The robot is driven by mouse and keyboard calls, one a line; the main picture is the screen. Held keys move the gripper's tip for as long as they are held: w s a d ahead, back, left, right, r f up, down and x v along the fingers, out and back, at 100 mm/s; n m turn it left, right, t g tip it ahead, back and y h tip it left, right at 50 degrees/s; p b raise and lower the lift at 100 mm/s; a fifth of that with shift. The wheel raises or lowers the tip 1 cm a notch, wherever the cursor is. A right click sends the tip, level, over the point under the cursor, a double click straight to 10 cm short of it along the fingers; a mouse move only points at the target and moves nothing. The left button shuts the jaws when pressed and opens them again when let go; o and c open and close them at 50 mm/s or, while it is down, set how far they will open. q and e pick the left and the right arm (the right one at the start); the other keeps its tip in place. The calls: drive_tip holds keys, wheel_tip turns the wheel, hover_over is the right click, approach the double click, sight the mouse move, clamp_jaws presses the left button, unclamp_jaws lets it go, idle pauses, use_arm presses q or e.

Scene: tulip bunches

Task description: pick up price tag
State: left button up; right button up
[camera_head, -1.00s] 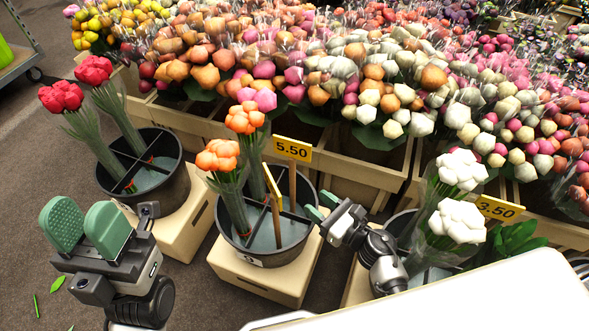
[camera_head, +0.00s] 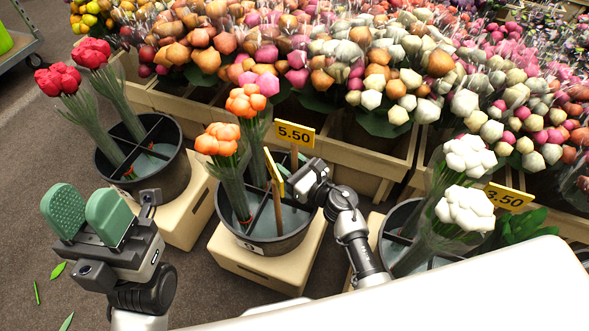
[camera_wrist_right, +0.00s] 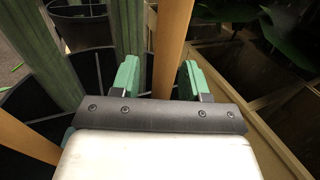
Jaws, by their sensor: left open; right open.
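A yellow price tag reading 5.50 (camera_head: 295,134) stands on a wooden stick in the middle black bucket (camera_head: 262,245). A second yellow tag (camera_head: 273,172), turned nearly edge-on, stands on its own stick in that bucket. My right gripper (camera_head: 302,167) is at the bucket's right side, just below the 5.50 tag; its fingertips are mostly hidden in the head view. In the right wrist view its green fingers (camera_wrist_right: 159,80) are open, with an upright wooden stick (camera_wrist_right: 172,45) between them, nearer the right finger. My left gripper (camera_head: 88,215) is open and empty at the left.
Orange tulips (camera_head: 218,140) stand in the middle bucket beside the tags. A bucket of red tulips (camera_head: 165,175) is at left, and one of white tulips (camera_head: 466,208) at right with a 3.50 tag (camera_head: 508,197). Crates of wrapped bunches line the back.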

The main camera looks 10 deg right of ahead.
clamp_jaws()
drive_tip(key=shift+r, duration=0.1)
idle(0.3)
